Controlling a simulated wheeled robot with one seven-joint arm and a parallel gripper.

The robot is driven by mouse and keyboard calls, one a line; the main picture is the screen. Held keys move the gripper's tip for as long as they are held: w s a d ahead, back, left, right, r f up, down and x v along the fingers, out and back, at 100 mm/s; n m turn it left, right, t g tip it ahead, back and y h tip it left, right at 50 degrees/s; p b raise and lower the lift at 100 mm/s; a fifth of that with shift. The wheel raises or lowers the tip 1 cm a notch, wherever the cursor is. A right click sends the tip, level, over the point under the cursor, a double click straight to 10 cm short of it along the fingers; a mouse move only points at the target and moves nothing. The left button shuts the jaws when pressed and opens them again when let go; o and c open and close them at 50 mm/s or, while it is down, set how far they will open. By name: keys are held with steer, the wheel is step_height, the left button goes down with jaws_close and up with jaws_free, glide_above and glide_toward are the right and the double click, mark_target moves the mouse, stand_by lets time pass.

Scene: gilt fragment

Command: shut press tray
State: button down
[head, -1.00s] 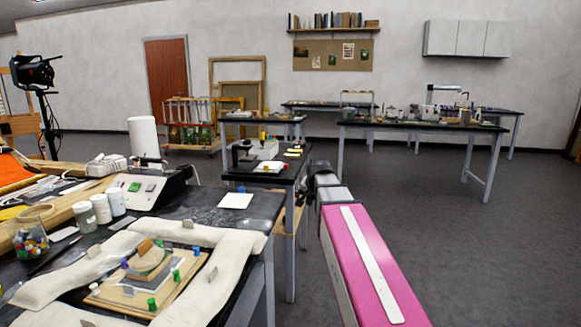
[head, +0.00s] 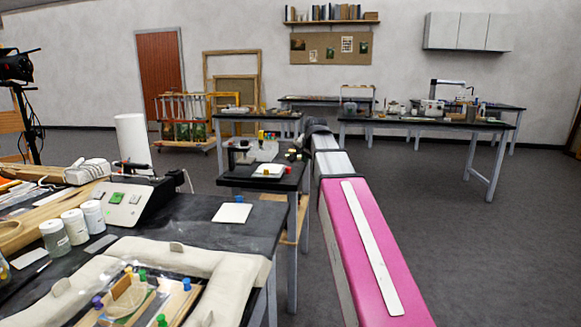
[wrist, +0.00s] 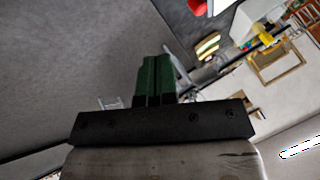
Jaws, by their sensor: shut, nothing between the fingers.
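I cannot make out for certain a press tray in either view. On the small dark table (head: 262,181) in the head view stands a black device (head: 238,150) with a pale block beside it. A white flat piece (head: 268,171) with small coloured items lies in front; I cannot tell if any of these is the press or its tray. My gripper (wrist: 155,60) shows in the wrist view with its green fingers together, shut and empty. In the head view my arm reaches toward the right side of that small table, and the gripper itself is not clearly visible.
The near black bench (head: 185,215) holds a control box (head: 130,200), white jars (head: 93,214), a white card (head: 232,212) and a padded cushion ring (head: 215,258) around a wooden piece. Long tables (head: 425,124) stand at the back. The grey floor (head: 480,245) at right is clear.

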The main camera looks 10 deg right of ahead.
steer(key=x, duration=1)
steer(key=shift+w, duration=0.45)
steer(key=shift+w+a+r, duration=0.1)
steer(key=shift+w+a, duration=0.7)
steer(key=shift+a, duration=0.05)
steer(key=shift+w+a, duration=0.5)
steer(key=shift+a, duration=0.05)
steer(key=w+a, duration=0.1)
steer(key=a, duration=0.2)
steer(key=w+a, duration=0.1)
steer(key=a, duration=0.3)
steer(key=w+a, duration=0.1)
steer(key=a, duration=0.3)
steer(key=shift+w, duration=0.25)
